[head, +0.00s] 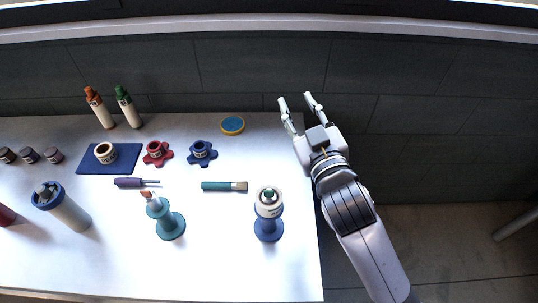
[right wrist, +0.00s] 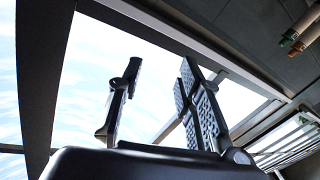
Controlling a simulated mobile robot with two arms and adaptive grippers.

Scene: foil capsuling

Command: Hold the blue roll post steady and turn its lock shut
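The blue roll post (head: 268,231) stands upright near the right front of the table in the head view. It has a round blue foot, a white roll with a dark printed band, and a small dark green and grey piece on top. I cannot tell the lock's position at this size. My right gripper (head: 297,100) is open and empty beyond the table's back right corner, well apart from the post. In the right wrist view its two fingers (right wrist: 158,100) are spread with nothing between them. My left gripper is not in view.
A teal post (head: 171,226) stands left of the blue one. A teal-handled brush (head: 222,186) lies behind it. Blue (head: 202,151) and red (head: 157,153) star-shaped holders, a blue mat (head: 88,166) and a grey-blue canister (head: 69,211) are farther left. Room around the post is clear.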

